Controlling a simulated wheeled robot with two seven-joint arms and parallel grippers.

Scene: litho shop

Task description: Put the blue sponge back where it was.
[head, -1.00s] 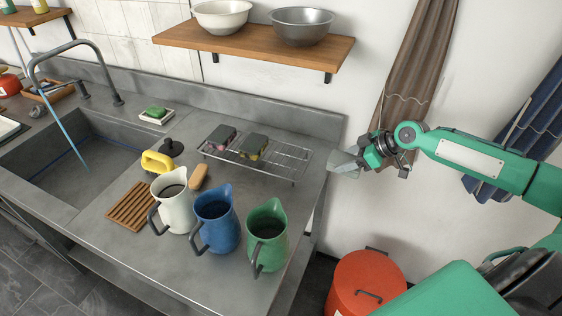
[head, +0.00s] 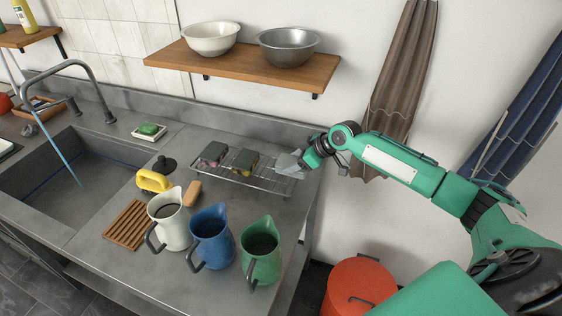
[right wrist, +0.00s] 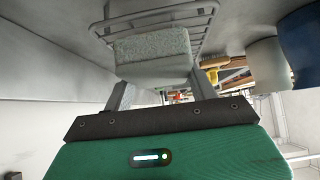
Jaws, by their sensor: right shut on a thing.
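My right gripper (head: 297,160) is shut on a pale grey-blue block with a rough top, which looks like the blue sponge (head: 286,164). The sponge also shows between the fingers in the right wrist view (right wrist: 152,47). It is at the right end of the wire rack (head: 262,184); I cannot tell whether it touches the wires. On the rack sit two more dark-topped sponges, one with a pink underside (head: 213,153) and one with a yellow underside (head: 245,161). The sponge's colour looks washed out. My left gripper is not in view.
White (head: 168,222), blue (head: 213,238) and green (head: 261,252) jugs stand in front of the rack. A wall shelf (head: 240,66) with two bowls hangs above it. A brown cloth (head: 400,90) hangs on the right. A green sponge in a dish (head: 149,131) lies left.

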